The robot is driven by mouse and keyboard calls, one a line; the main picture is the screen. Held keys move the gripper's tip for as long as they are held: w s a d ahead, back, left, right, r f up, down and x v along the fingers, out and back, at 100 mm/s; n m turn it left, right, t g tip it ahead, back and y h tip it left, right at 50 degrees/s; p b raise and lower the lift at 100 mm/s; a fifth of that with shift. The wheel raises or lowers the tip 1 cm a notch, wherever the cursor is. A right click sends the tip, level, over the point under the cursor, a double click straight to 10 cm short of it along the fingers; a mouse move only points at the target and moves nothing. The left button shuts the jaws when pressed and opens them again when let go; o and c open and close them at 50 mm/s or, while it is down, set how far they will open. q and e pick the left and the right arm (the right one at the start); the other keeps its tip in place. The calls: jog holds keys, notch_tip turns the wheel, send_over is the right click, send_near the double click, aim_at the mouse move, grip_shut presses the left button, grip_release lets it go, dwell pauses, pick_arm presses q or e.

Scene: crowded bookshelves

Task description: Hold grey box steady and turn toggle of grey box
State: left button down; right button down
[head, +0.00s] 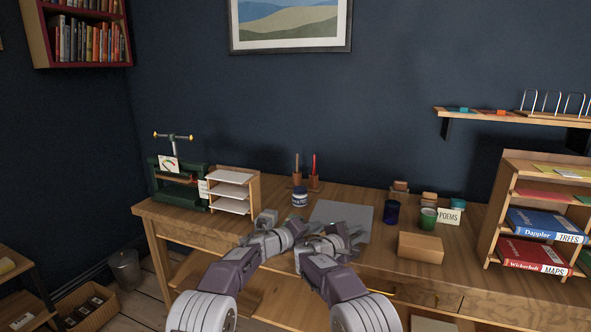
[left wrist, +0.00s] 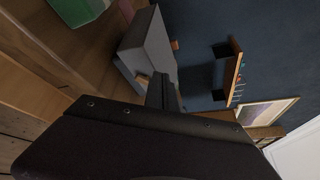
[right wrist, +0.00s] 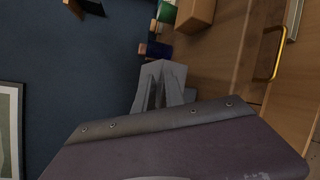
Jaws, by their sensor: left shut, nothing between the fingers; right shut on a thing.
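The grey box (head: 349,211) lies on the desk just behind my grippers in the head view. In the left wrist view the grey box (left wrist: 150,45) shows a long side, and a small tan toggle (left wrist: 143,80) sits at its near end. My left gripper (head: 298,227) is shut and empty; its fingers (left wrist: 161,88) are close to the toggle, and contact cannot be told. My right gripper (head: 350,233) is shut on the grey box at its front.
A brown box (head: 420,247), a blue cup (head: 392,211) and a green cup (head: 428,218) stand to the right. A book rack (head: 510,190) is at the far right.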

pick_arm(q)
jog(key=shift+w+d, duration=0.15)
jog(key=shift+w, duration=0.5)
jog(key=shift+s+d+f, duration=0.1)
jog(key=shift+d+f, duration=0.25)
jog(key=shift+f, duration=0.15)
dwell(0.6)
jog(key=shift+a+f, duration=0.2)
jog(key=shift+a, duration=0.05)
dwell(0.4)
jog(key=shift+w+a+f, duration=0.2)
jog(key=shift+f, duration=0.1)
jog(key=shift+a+f, duration=0.1)
jog(key=shift+f, duration=0.35)
jog(key=shift+w+a, duration=0.1)
jog(key=shift+a, duration=0.3)
